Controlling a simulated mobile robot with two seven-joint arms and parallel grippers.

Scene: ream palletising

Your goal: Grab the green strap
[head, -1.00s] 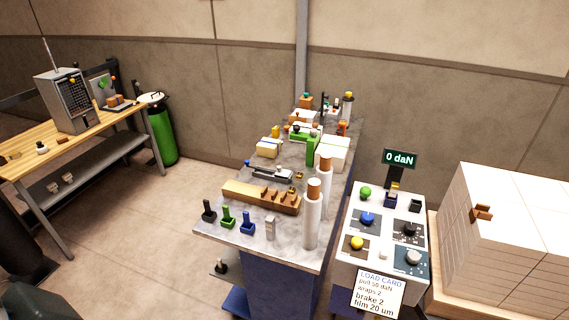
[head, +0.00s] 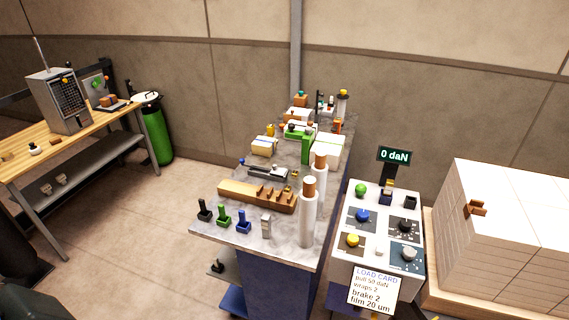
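No green item in the head view is clearly a strap. A small green piece (head: 223,215) stands at the near left of the grey bench top, between a black piece (head: 204,210) and a blue piece (head: 243,222). A taller green upright piece (head: 307,148) stands farther back, behind the white rolls, and a green-topped item (head: 297,131) lies near it. I cannot tell which of these, if any, is the strap. Neither of my grippers shows.
Two white rolls (head: 308,215) with brown tops stand on the bench (head: 283,236). A control panel (head: 377,261) reading 0 daN is to its right, then a large white stack (head: 500,230). A wooden table (head: 95,128) and green cylinder (head: 157,134) are left. Floor between is clear.

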